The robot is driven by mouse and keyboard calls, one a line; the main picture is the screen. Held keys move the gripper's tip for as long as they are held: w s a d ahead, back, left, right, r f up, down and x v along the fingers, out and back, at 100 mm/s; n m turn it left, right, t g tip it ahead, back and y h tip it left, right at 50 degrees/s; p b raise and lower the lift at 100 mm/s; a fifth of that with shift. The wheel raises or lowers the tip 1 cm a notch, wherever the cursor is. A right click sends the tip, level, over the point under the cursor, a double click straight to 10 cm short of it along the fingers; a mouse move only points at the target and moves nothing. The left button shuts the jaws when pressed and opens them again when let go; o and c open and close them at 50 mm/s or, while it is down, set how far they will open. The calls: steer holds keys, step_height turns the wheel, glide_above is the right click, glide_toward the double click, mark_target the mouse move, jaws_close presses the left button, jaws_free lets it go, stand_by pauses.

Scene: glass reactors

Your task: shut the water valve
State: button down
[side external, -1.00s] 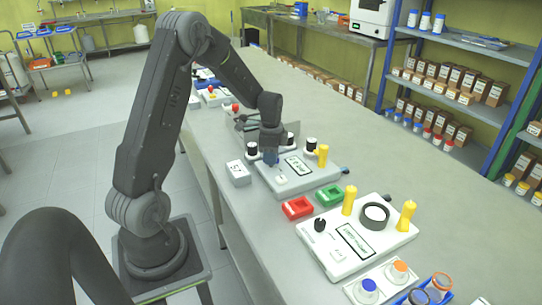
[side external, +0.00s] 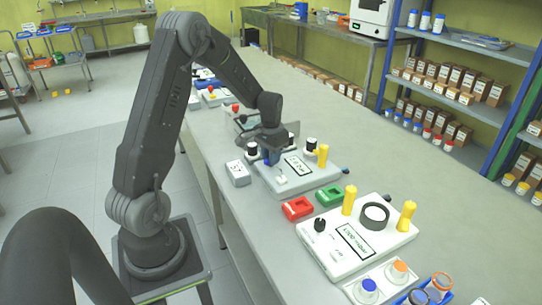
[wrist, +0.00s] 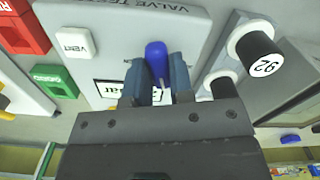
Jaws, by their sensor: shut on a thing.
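The valve unit, a pale grey box marked "VALVE TE…" (wrist: 212,18), stands on the bench and also shows in the side view (side external: 318,181). A blue valve handle (wrist: 156,52) sticks out of it. My gripper (wrist: 160,72) is shut on this handle, with one finger on each side. In the side view my gripper (side external: 271,150) points down at the left part of the unit. The side view shows little of the handle, and its base is hidden. I cannot tell the handle's angle exactly.
White posts with black caps, one marked 92 (wrist: 263,66), stand close beside my gripper. A yellow post (side external: 322,156) rises at the unit's right.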

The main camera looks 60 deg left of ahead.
steer(key=n, duration=0.5)
steer(key=shift+n, duration=0.4)
stand_by(0.3)
steer(key=c, duration=1)
jaws_free()
steer(key=shift+r, duration=0.1)
step_height(320, 180, up, 14)
